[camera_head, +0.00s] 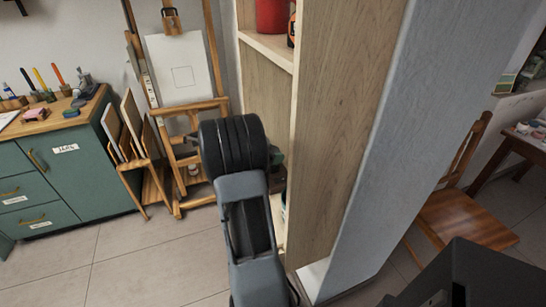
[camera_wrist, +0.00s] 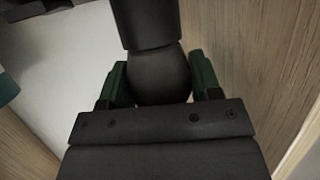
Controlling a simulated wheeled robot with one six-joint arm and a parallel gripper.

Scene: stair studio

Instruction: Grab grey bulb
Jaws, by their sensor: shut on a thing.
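The grey bulb (camera_wrist: 160,76) is dark grey and rounded, with a wide dark cylindrical part above it in the wrist view. My gripper (camera_wrist: 161,82) is shut on the bulb, with one green-padded finger on each side of its rounded part. The bulb's lower end is hidden behind the gripper body. In the head view my arm reaches up beside the shelf unit, and I cannot make out the bulb or the fingertips there.
A tall wooden shelf unit (camera_head: 340,120) stands just right of my arm, with a red container (camera_head: 272,15) on its upper shelf. An easel (camera_head: 185,75) and a green cabinet (camera_head: 65,170) stand to the left. A wooden chair (camera_head: 465,215) is at right. Floor is clear at lower left.

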